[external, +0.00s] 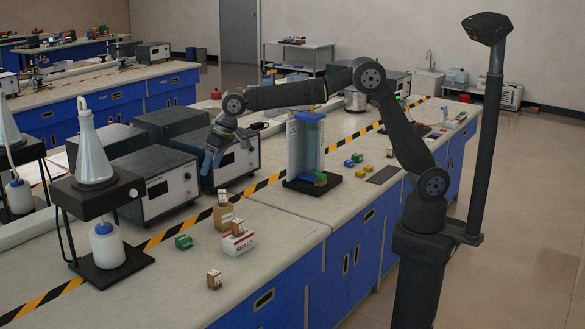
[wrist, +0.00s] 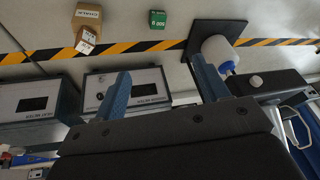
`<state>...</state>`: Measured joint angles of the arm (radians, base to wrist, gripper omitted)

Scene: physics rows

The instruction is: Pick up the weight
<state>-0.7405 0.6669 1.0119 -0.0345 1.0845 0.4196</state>
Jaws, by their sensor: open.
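My gripper (external: 213,155) is raised above the bench, in front of the grey meter boxes in the external view. Its two blue fingers show spread apart in the wrist view (wrist: 163,86), with nothing between them. A small green block (external: 184,242) with white marking sits on the bench, left of the carton stack. In the wrist view the green block (wrist: 157,19) lies beyond the fingers, near the striped tape, and its marking looks like 500 G. It may be the weight; I cannot be certain. My gripper is well apart from it.
Tan cartons (external: 223,213) and a white SEALS box (external: 238,242) stand right of the green block, with a small carton (external: 214,279) in front. Meter boxes (external: 157,185) and a stand with a flask (external: 95,170) are close by. A blue-and-white rack (external: 305,148) stands right of my gripper.

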